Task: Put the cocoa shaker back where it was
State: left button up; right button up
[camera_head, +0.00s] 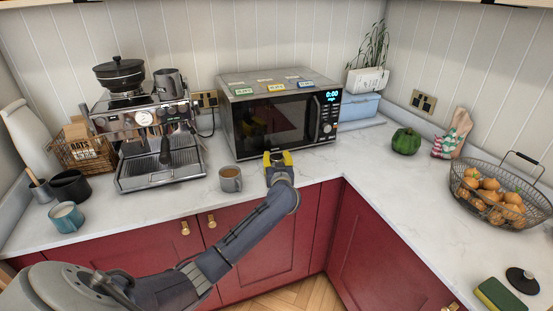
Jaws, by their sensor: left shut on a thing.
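My left gripper (278,158) reaches over the counter in front of the microwave. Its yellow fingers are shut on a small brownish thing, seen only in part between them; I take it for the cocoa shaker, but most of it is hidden. I cannot tell whether it touches the counter. On top of the microwave (268,127) lie three small labelled cards: a green one (244,92), a yellow one (277,87) and a blue one (306,84). No shaker stands by them. My right gripper is not in view.
A grey mug (231,179) stands just left of my left gripper. The espresso machine (160,145) is farther left, with a dark cup (168,84) on top. A green pumpkin (406,141) and an onion basket (502,205) are right. The right-hand counter (400,185) has free room.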

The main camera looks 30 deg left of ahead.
pick_arm(q)
jog(key=shift+f, duration=0.1)
jog(key=o, duration=1.3)
